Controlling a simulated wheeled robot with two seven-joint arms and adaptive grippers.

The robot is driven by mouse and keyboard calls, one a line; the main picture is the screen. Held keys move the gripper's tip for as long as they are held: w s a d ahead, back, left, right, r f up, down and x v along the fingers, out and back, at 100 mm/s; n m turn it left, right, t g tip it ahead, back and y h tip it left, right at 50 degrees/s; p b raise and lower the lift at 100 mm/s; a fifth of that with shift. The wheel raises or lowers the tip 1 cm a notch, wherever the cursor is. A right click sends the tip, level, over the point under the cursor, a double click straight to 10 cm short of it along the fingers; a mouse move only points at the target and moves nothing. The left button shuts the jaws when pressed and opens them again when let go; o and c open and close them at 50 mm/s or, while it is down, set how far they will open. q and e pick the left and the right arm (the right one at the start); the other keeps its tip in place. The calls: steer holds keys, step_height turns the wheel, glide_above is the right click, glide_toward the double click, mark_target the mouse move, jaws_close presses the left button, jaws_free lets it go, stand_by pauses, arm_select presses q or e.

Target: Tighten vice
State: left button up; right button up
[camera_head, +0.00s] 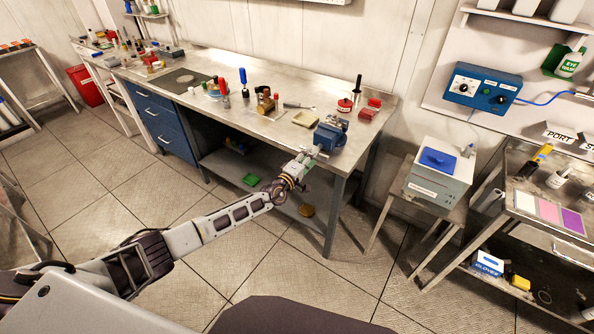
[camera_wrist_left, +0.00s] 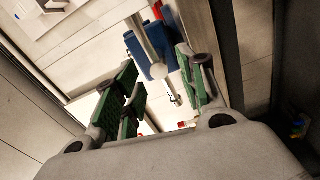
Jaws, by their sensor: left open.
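The blue vice (camera_head: 330,136) is mounted at the front right corner of the long metal workbench. In the left wrist view the blue vice body (camera_wrist_left: 138,50) lies beyond the fingers, with a silver screw and handle (camera_wrist_left: 158,72) pointing toward me. My left gripper (camera_head: 312,154) reaches the vice's front side from below left. In the wrist view its green-padded fingers (camera_wrist_left: 163,88) are apart, one on each side of the silver handle end. I see no clear contact between pads and handle. My right gripper is out of view.
The workbench (camera_head: 270,70) holds a blue-handled screwdriver (camera_head: 243,80), a beige tray (camera_head: 305,119) and red items (camera_head: 370,106) near the vice. A lower shelf (camera_head: 240,170) lies below. A stool with a white box (camera_head: 437,183) stands to the right. Floor in front is clear.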

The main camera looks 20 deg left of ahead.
arm_select(q)
steer(key=v, duration=0.8)
stand_by(0.4)
steer(key=shift+r+n, duration=0.1)
steer(key=shift+n, duration=0.2)
stand_by(0.3)
